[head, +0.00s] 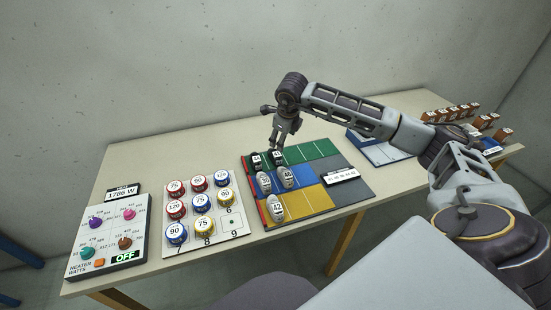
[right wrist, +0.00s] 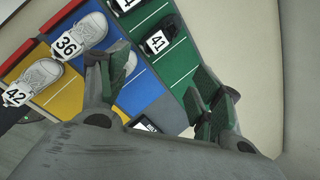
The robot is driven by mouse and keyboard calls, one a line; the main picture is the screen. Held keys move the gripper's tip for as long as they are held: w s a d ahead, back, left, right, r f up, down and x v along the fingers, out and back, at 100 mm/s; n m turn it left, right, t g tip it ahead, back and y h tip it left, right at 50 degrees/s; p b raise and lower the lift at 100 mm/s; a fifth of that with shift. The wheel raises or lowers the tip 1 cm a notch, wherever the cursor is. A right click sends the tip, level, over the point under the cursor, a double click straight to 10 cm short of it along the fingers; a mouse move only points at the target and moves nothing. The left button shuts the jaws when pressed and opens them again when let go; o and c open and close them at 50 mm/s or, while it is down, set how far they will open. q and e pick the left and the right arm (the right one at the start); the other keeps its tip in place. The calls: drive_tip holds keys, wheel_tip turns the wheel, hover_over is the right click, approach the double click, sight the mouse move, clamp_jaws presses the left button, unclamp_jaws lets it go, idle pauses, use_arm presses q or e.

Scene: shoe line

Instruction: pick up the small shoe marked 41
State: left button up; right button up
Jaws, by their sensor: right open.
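The small shoe marked 41 (right wrist: 168,30) is black and lies on the green strip of the mat in the right wrist view. In the head view it appears to be the right one of two dark shoes (head: 278,159). My right gripper (head: 277,145) hangs over the far side of the mat, close above the dark shoes. In the right wrist view its fingers (right wrist: 158,82) are apart with nothing between them, and shoe 41 shows beyond the fingertips. My left gripper is not in view.
The colored mat (head: 348,188) also holds grey shoes, one marked 42 (head: 276,210) and one marked 36 (right wrist: 88,30). Another black shoe (head: 256,163) sits left of shoe 41. A board of round cans (head: 240,226) and a dial panel (head: 75,262) stand left. Brown blocks (head: 483,122) stand right.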

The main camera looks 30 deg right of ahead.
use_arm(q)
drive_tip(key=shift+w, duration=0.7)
use_arm(e)
drive_tip(key=shift+w+a+r+m+t, duration=0.1)
drive_tip(key=shift+w+m, duration=0.1)
drive_tip(key=shift+m, duration=1.1)
drive_tip(key=shift+w+a+m+t, duration=0.1)
drive_tip(key=shift+w+a+m, duration=0.05)
drive_tip(key=shift+m, duration=1.15)
drive_tip(key=shift+w+a+r+m+t, duration=0.1)
drive_tip(key=shift+w+m, duration=0.1)
drive_tip(key=shift+m, duration=1.1)
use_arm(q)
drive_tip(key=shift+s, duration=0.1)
use_arm(e)
hover_over(275, 152)
drive_tip(key=s, duration=0.2)
drive_tip(key=f, duration=0.7)
drive_tip(key=shift+a+p, duration=0.2)
drive_tip(key=shift+p, duration=0.1)
drive_tip(key=shift+w+f, duration=0.15)
drive_tip(key=shift+f, duration=0.3)
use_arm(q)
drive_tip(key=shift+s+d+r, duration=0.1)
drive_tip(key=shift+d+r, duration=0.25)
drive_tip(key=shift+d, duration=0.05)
